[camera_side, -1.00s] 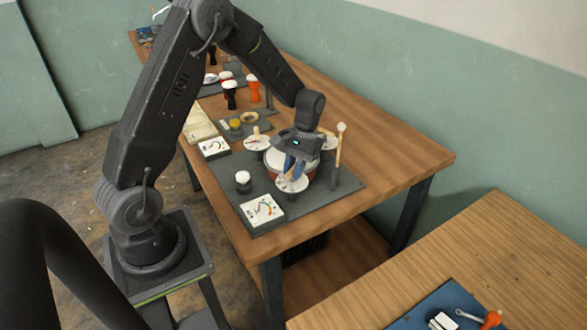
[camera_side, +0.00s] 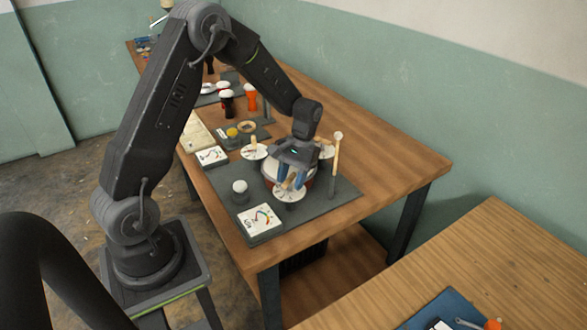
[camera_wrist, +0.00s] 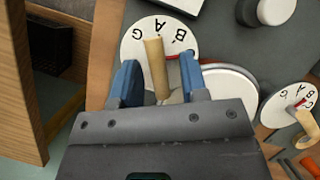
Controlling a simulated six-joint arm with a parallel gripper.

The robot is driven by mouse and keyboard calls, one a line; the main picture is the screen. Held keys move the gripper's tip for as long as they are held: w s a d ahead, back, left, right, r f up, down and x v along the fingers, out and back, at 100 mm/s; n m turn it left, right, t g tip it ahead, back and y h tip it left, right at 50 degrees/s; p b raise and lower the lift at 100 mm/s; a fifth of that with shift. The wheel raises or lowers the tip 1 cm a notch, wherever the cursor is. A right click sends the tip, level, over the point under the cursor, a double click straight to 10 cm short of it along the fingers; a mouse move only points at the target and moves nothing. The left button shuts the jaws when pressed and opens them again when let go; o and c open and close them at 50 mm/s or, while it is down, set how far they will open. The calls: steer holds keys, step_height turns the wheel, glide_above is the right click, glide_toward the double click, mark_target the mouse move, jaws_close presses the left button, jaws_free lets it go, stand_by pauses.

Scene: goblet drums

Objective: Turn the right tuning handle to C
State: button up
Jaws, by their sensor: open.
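In the wrist view a white dial (camera_wrist: 133,49) lettered G, A, B carries a wooden tuning handle (camera_wrist: 155,65). My gripper (camera_wrist: 158,80) is open, with its blue fingers on either side of this handle; whether either touches it I cannot tell. The dial's lower part is hidden by the gripper. In the side view my gripper (camera_side: 292,183) is low over this near dial (camera_side: 289,197), at the front of the drum (camera_side: 270,170). A second lettered dial with a wooden handle (camera_wrist: 305,122) lies at the right of the wrist view.
Another dial (camera_side: 254,152) stands left of the drum. A tall wooden stick with a round top (camera_side: 336,160) rises to the right. A gauge box (camera_side: 261,222) and a pale round knob (camera_side: 239,186) lie toward the left front. Small goblet drums (camera_side: 250,100) stand farther back.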

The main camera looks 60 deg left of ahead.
steer(key=v, duration=1.3)
steer(key=shift+w+r, duration=0.2)
steer(key=shift+r, duration=0.15)
steer(key=s+d+r+m+t+y, duration=0.2)
steer(key=s+d+r+m+t, duration=0.15)
steer(key=s+d+r, duration=0.5)
steer(key=s+d+m+t, duration=0.2)
steer(key=s+d+t, duration=0.3)
steer(key=s, duration=0.7)
steer(key=shift+s+d+m+t, duration=0.2)
steer(key=shift+s+m+t, duration=0.15)
steer(key=shift+t, duration=0.3)
steer(key=shift+w, duration=0.15)
